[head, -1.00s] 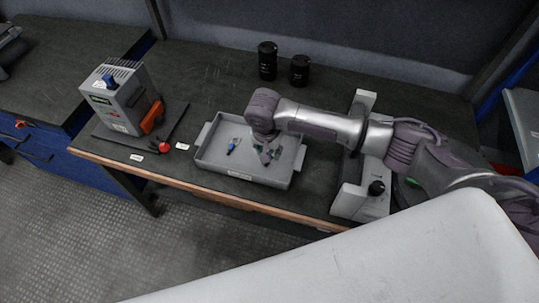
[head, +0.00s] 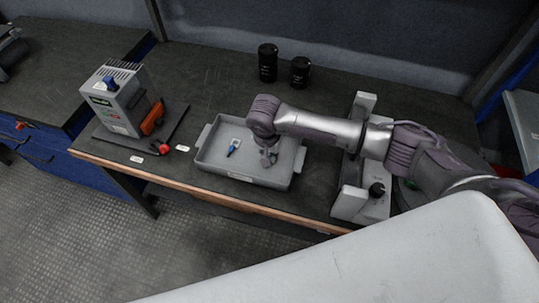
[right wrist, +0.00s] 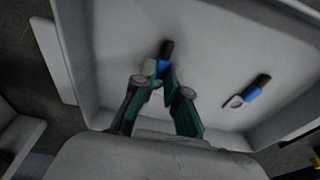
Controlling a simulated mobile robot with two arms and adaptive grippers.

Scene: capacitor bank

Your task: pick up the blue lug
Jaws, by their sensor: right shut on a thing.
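My right gripper (head: 268,158) is low over the right part of the grey tray (head: 202,136). In the right wrist view its teal-padded fingers (right wrist: 163,78) are shut on a blue lug (right wrist: 163,66) with a black end. The fingers partly hide this lug, and I cannot tell whether it is clear of the tray floor. A second blue lug (head: 233,148) lies free on the tray floor, left of the gripper. My left gripper is not in view.
A grey device (head: 117,99) with an orange part stands on the left of the bench. Two black cylinders (head: 267,63) (head: 300,71) stand behind the tray. A grey stand (head: 352,200) is close on the tray's right. The bench left of the cylinders is clear.

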